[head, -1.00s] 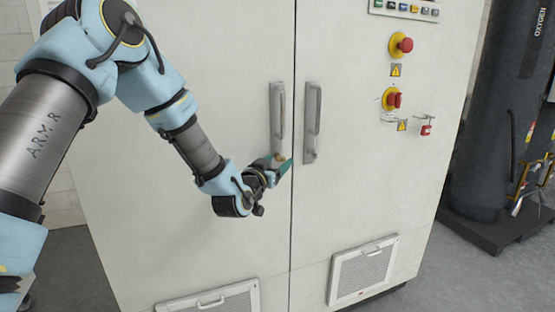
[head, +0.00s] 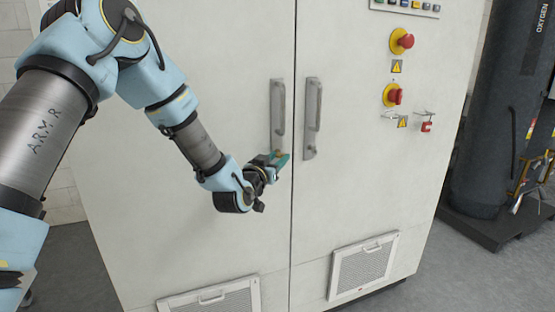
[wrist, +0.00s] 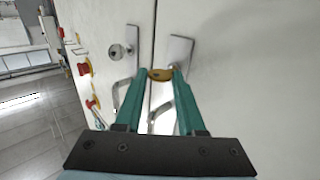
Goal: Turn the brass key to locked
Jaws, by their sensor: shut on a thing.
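The brass key (wrist: 160,74) is pinched between the teal fingertips of my gripper (wrist: 160,80) in the wrist view. It sits at the keyed end of the left door's handle plate (wrist: 180,50); the lock behind it is hidden, so I cannot tell how far it is turned. In the head view my gripper (head: 279,161) is at the lower end of the left door handle (head: 278,112), mostly covering the key. The cabinet doors (head: 200,200) are closed.
The right door handle (head: 312,115) stands close beside, with its own round lock (wrist: 117,52). Red emergency knobs (head: 402,40) are farther right on the cabinet. A dark oxygen cylinder (head: 500,110) stands at the right. The lower door front is clear except for vent grilles (head: 362,268).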

